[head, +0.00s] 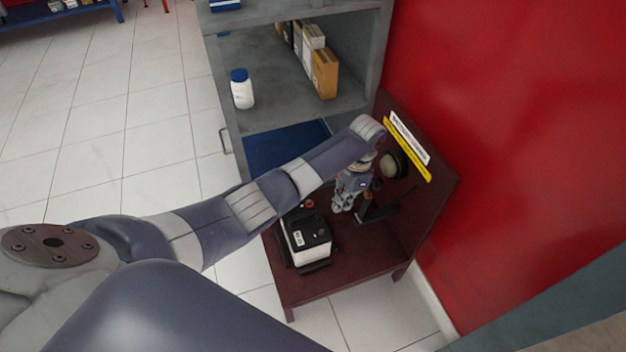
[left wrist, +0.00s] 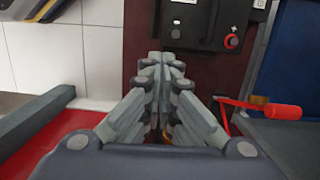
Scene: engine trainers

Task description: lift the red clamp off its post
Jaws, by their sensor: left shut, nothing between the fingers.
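The black-and-white battery (head: 306,236) sits on the dark red bench. A small red round piece (head: 309,203) at its top edge looks like the red clamp; any post under it is hidden.
A red handle (left wrist: 270,109) on a thin red rod lies right of my fingers in the wrist view. A dark bracket (head: 378,212) stands on the bench (head: 350,252) by the back panel. Grey shelves (head: 285,110) stand beyond, holding boxes and a white bottle (head: 242,92).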

